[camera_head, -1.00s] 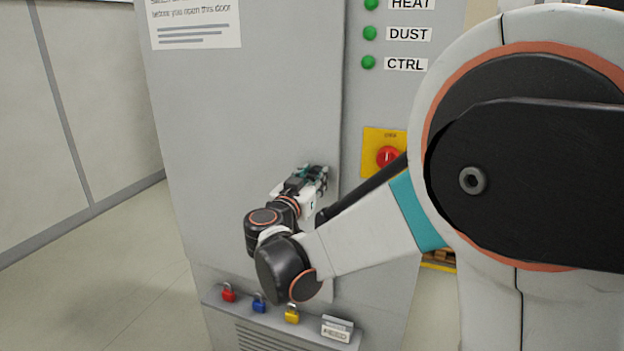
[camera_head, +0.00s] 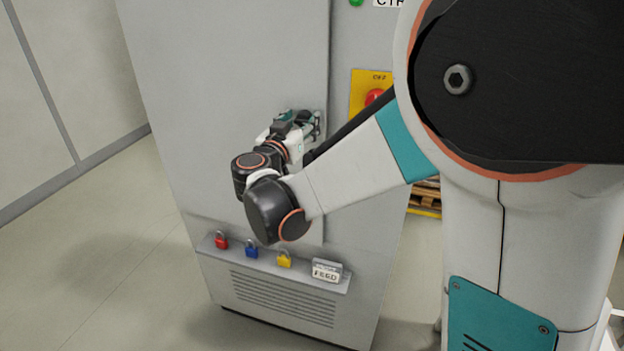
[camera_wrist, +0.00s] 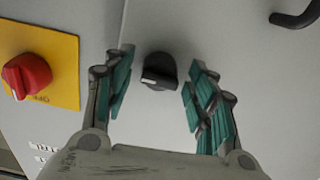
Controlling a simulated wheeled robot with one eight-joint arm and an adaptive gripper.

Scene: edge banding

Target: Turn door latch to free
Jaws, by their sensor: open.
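The door latch is a black round knob (camera_wrist: 158,71) with a pale mark on its grip bar, on the grey cabinet door. In the wrist view it lies between the two fingers of my gripper (camera_wrist: 157,76). The teal finger pads stand apart on either side, with visible gaps to the knob. My gripper is open and holds nothing. In the head view my gripper (camera_head: 305,123) is at the right part of the cabinet door (camera_head: 225,100), and it hides the latch there.
A red rotary switch on a yellow plate (camera_wrist: 66,70) is beside the latch. A black handle (camera_wrist: 296,16) is on the door. A ledge below holds a red padlock (camera_head: 221,242), a blue padlock (camera_head: 252,250), a yellow padlock (camera_head: 284,260) and a FEED tag (camera_head: 326,271). Floor at left is clear.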

